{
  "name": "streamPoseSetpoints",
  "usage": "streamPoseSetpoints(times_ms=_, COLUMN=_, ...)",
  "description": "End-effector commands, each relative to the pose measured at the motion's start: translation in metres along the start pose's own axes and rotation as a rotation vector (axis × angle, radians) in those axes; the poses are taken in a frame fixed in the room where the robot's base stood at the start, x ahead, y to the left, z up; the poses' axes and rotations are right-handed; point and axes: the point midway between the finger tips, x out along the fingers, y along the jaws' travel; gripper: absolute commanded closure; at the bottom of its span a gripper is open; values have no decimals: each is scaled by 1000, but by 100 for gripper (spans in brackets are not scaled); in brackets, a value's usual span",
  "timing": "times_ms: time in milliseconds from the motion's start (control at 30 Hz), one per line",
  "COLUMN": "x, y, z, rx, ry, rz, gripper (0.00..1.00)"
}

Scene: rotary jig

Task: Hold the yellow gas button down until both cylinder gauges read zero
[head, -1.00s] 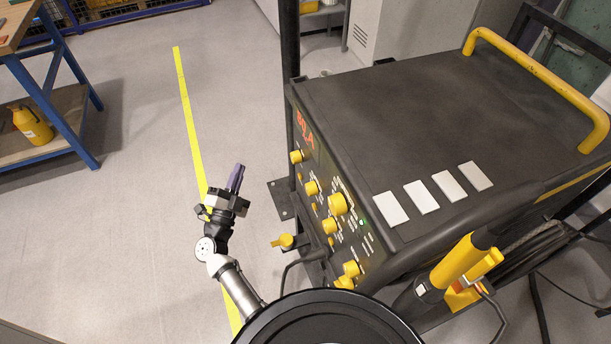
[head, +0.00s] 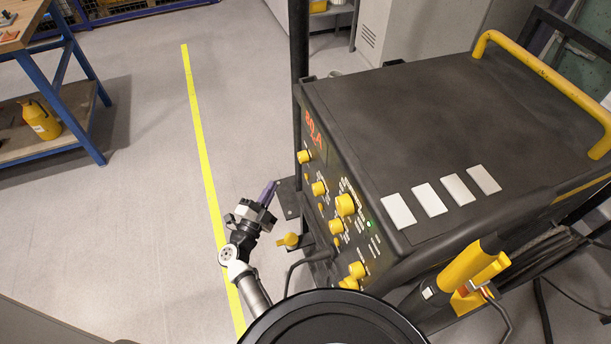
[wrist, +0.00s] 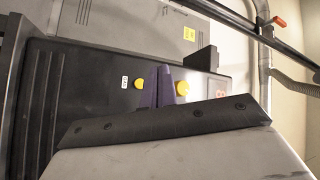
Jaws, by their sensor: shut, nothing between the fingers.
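The dark welding machine (head: 420,110) stands at the right in the head view, with a red lit display (head: 313,128) and several yellow knobs on its front panel. I cannot tell which yellow control is the gas button. My gripper (head: 270,188), with purple fingers, is shut and empty, held left of the panel and apart from it. No cylinder gauges can be made out.
A yellow-handled torch (head: 465,265) hangs at the machine's near right corner. A yellow fitting (head: 287,240) and a cable sit low by the panel. A blue-legged workbench (head: 75,80) stands at the far left. The floor between is clear, crossed by a yellow line (head: 205,165).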

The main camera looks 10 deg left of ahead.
Motion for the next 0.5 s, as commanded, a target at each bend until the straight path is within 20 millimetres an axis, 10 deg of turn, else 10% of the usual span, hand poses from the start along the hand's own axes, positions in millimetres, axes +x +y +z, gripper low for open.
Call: streamPoseSetpoints(times_ms=500, x=44, y=33, z=-33, rx=-1, ry=1, rz=2, gripper=100)
